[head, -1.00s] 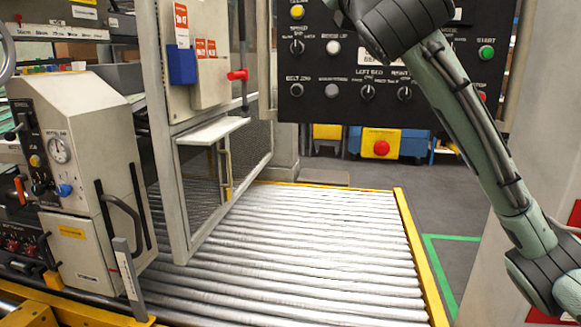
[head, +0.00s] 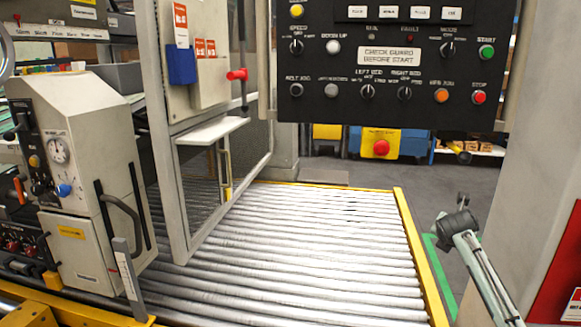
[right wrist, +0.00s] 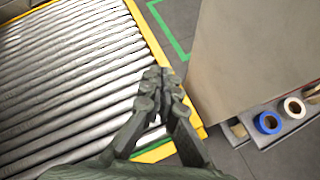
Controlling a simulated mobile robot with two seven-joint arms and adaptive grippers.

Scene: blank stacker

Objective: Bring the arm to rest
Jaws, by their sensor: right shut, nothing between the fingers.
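Part of my right arm (head: 487,278) shows at the lower right of the head view, a pale green link with a dark joint at its upper end. It is beside the yellow right edge of the roller conveyor. My right gripper (right wrist: 164,76) shows in the right wrist view, with its dark fingers together and nothing between them. From that camera it appears over the conveyor's yellow edge, apart from the grey cabinet to its right. I cannot make out its fingers in the head view. My left gripper is in neither view.
The roller conveyor (head: 300,250) is empty. The black control panel (head: 392,65) hangs at the top right. A beige machine box with a gauge (head: 85,180) stands left. The grey cabinet (right wrist: 255,50) is close on the right, with a blue roll (right wrist: 268,123) beside its base.

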